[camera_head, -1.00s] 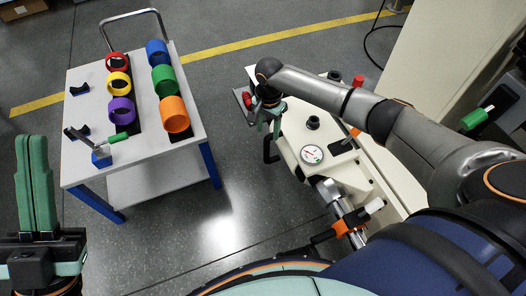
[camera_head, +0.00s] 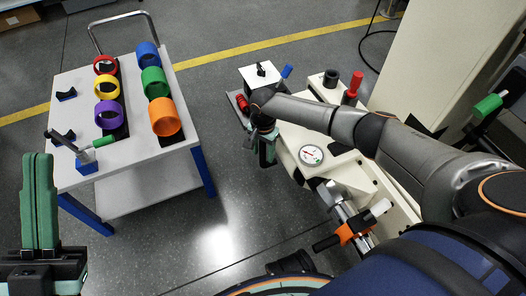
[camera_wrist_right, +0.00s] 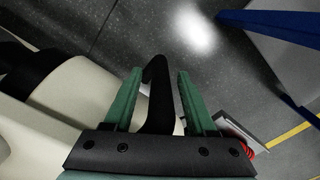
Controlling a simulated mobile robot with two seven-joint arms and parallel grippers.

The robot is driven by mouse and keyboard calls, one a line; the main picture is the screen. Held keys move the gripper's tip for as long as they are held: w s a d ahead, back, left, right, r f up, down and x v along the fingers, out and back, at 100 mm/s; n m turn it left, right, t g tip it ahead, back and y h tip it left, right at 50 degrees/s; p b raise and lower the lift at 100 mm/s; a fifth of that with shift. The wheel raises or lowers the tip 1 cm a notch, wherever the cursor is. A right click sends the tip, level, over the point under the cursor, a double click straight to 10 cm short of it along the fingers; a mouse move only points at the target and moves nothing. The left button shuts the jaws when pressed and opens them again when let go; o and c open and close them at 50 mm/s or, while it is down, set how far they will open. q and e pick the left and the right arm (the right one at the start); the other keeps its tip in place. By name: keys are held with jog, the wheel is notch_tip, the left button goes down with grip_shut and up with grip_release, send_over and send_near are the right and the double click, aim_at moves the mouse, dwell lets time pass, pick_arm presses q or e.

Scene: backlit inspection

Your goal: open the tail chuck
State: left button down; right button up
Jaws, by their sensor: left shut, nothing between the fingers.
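The cream bench machine (camera_head: 345,175) stands right of centre, with a round gauge (camera_head: 311,155) on it. A silver cylinder (camera_head: 335,195) with an orange clamp (camera_head: 345,234) and a white-tipped lever (camera_head: 377,208) is at its near end. I cannot tell for sure which part is the tail chuck. My right gripper (camera_head: 266,158) points down at the machine's left side. In the right wrist view its green fingers (camera_wrist_right: 157,95) are apart, with a black bent handle (camera_wrist_right: 160,95) showing between them; contact is not visible. My left gripper (camera_head: 39,165) is shut and empty at far left.
A white cart (camera_head: 140,170) at left carries several coloured rings and a green-handled lever device (camera_head: 88,155). A red-knobbed lever (camera_head: 352,88), a blue lever (camera_head: 286,72) and a red part (camera_head: 241,104) are near the machine's far end. Floor between cart and machine is clear.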

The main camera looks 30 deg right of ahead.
jog(key=shift+r, duration=0.1)
grip_shut()
jog(key=shift+w, duration=0.1)
jog(key=shift+a, duration=0.2)
dwell(0.8)
